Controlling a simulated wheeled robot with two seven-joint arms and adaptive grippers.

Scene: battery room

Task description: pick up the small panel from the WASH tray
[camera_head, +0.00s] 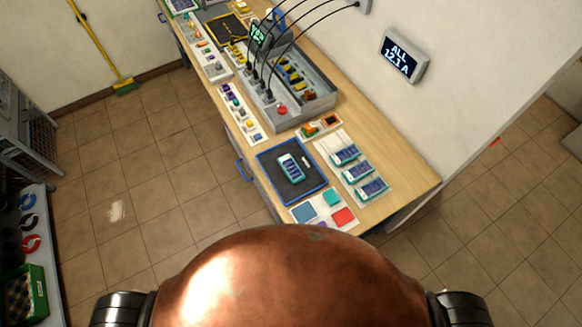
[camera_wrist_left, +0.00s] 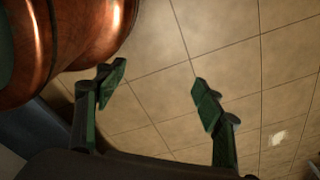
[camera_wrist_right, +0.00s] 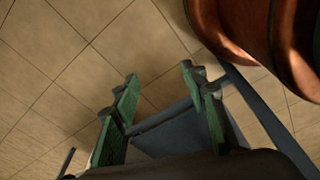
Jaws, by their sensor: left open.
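A small panel (camera_head: 291,168) with a teal-white frame and dark blue cells lies on a black tray or mat with a blue rim (camera_head: 262,158), near the bench's near end. Several similar panels (camera_head: 358,173) lie in a row on a pale sheet to its right. I cannot read a WASH label on any tray. My left gripper (camera_wrist_left: 158,88) is open and empty above the tiled floor in the left wrist view. My right gripper (camera_wrist_right: 160,86) is open and empty in the right wrist view. Neither gripper shows in the head view, so both are away from the panels.
The wooden bench (camera_head: 400,185) runs along the wall. It carries a grey test box (camera_head: 300,110) with black cables, and a sheet with coloured squares (camera_head: 325,208). A rack (camera_head: 25,240) stands at the left, and a yellow broom (camera_head: 105,55) leans behind. The tiled floor between is clear.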

